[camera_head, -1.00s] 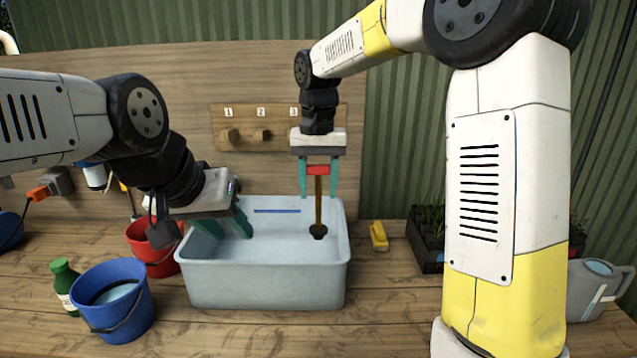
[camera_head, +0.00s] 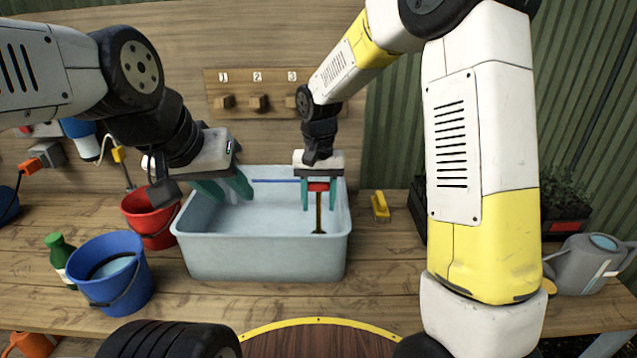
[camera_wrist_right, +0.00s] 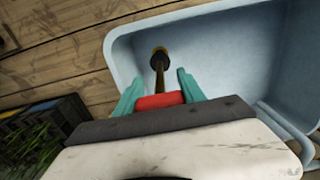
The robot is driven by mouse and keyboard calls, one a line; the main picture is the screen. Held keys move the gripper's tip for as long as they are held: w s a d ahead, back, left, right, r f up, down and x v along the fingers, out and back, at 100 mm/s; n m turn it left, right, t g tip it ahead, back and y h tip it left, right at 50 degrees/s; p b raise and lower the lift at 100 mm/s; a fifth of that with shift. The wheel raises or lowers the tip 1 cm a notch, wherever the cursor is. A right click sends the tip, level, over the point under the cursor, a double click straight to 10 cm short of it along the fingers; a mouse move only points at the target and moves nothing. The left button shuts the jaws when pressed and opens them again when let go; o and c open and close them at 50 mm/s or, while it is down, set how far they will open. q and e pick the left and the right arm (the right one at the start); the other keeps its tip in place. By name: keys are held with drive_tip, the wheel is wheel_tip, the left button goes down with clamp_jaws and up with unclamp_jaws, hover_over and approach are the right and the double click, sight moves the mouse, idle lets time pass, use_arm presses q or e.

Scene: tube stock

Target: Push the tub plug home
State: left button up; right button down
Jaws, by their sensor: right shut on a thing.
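The tub plug is a rod with a red handle (camera_head: 318,187) and a dark foot (camera_head: 318,231). My right gripper (camera_head: 319,205) is shut on the red handle and holds the rod upright inside the pale blue tub (camera_head: 265,262). In the right wrist view the brass rod (camera_wrist_right: 159,75) runs from the red handle (camera_wrist_right: 160,101) to the dark foot at the tub floor. Whether the foot sits in the drain I cannot tell. My left gripper (camera_head: 228,192) has its teal fingers spread, empty, over the tub's left part.
A red bucket (camera_head: 148,232) and a blue bucket (camera_head: 125,292) stand left of the tub, with a green bottle (camera_head: 58,252). A yellow brush (camera_head: 380,206) lies to the right. A numbered peg board (camera_head: 270,92) is behind. A watering can (camera_head: 585,265) is at far right.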

sight(319, 221)
drive_tip(key=shift+f, duration=3.4)
idle(0.7)
idle(0.4)
drive_tip(key=c, duration=0.6)
unclamp_jaws()
drive_tip(key=shift+r, duration=0.15)
wheel_tip(319, 221, up, 7)
drive_tip(key=shift+r, duration=0.3)
